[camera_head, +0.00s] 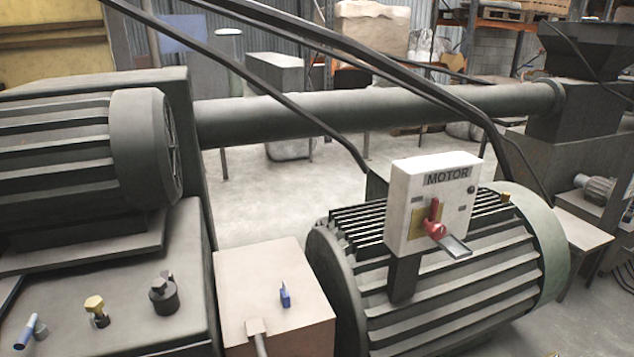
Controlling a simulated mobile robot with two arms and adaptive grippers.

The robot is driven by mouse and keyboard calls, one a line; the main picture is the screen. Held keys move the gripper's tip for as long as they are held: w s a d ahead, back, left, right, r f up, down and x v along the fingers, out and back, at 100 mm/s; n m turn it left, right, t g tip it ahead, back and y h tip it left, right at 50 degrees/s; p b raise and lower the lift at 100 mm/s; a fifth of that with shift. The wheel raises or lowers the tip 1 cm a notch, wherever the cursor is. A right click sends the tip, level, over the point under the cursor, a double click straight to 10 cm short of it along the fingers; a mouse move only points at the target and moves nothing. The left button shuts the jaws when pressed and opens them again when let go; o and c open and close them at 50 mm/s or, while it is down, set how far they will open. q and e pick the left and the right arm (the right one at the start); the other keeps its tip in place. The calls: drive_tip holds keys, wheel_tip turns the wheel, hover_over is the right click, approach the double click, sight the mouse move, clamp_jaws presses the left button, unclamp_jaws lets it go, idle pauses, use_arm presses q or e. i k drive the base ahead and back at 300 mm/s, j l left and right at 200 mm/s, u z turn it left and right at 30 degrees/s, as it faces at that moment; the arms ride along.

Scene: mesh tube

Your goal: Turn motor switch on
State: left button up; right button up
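The motor switch box (408,205) is a white panel labelled "MOTOR" on a dark post, in front of the large ribbed motor (455,300) right of centre. A red switch handle (434,228) stands out from a yellow plate (420,222) on the panel's lower part. Its upper red part points up, and a flat grey piece (456,246) sticks out to the lower right. I cannot read the small markings beside it.
A second ribbed motor (60,165) fills the left. Below it are a yellow valve (96,311), a black knob (163,294) and a blue-handled piece (34,330). A beige box (270,295) with a blue lever (285,295) stands between the motors. Dark cables cross above.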

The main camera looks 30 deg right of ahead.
sight(435, 229)
drive_tip(key=z, duration=1.75)
